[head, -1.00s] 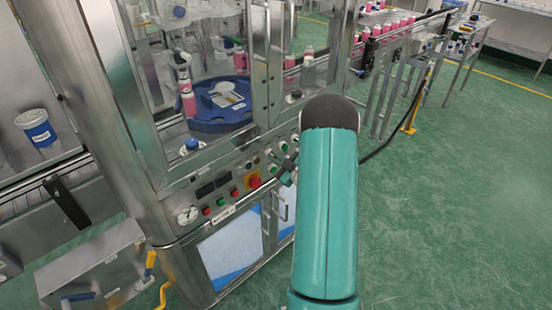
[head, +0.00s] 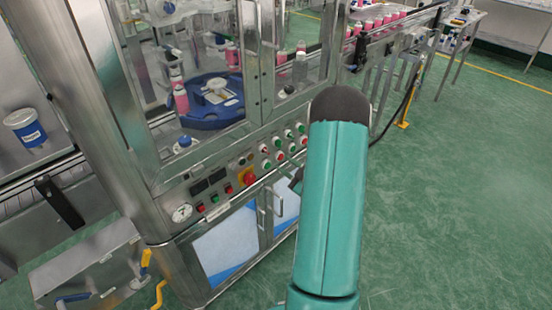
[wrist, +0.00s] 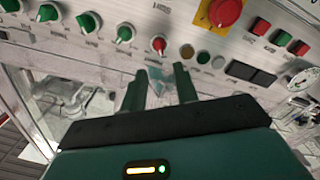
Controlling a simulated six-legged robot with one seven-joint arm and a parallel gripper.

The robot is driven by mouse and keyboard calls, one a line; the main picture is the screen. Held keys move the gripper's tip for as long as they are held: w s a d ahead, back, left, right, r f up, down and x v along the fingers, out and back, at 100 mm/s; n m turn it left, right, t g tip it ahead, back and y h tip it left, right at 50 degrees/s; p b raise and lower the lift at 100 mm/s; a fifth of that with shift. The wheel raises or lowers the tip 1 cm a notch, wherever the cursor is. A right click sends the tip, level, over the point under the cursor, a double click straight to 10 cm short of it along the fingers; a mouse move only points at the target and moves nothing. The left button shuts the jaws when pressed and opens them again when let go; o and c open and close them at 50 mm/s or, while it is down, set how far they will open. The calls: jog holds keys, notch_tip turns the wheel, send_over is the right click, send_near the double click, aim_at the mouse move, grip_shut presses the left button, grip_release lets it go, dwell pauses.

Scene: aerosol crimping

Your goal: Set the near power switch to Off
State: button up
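A row of rotary switches runs along the machine's control panel (head: 222,190). In the wrist view it has several green knobs (wrist: 124,33) and one red knob (wrist: 158,44). The labels are too small to read, so I cannot tell which is the power switch. My gripper (wrist: 160,80) is open and empty, its two dark green fingers apart. It points toward the panel just below the red knob in the wrist picture, and nothing is between the fingers. In the head view my arm hides most of the gripper.
A red emergency stop on a yellow plate (wrist: 222,12) sits near the red knob. Red and green buttons (wrist: 281,38), dark displays (wrist: 250,73) and a gauge (head: 181,212) are farther along. Cabinet doors (head: 228,243) lie below the panel. Green floor (head: 460,200) is open at right.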

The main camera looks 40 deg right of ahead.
jog(key=s, duration=0.5)
jog(key=shift+s, duration=0.15)
jog(key=shift+d, duration=0.1)
jog(key=w+a+r+g+h, duration=0.2)
jog(key=w+r, duration=0.4)
jog(key=w, duration=0.1)
jog(key=w+a+r+m+g+h, duration=0.3)
jog(key=a+r+m+g, duration=0.1)
jog(key=a+r, duration=0.7)
jog(key=s+a+r+m+g+y, duration=0.1)
jog(key=s+a+r+g+y, duration=0.1)
jog(key=s+a, duration=0.8)
jog(key=s+a+r+m+g+y, duration=0.1)
jog(key=s+a+r+g, duration=0.3)
jog(key=s+a, duration=0.6)
jog(key=a+y, duration=0.1)
jog(key=a, duration=0.2)
jog(key=shift+s+a, duration=0.25)
jog(key=shift+s, duration=0.15)
jog(key=shift+r, duration=0.1)
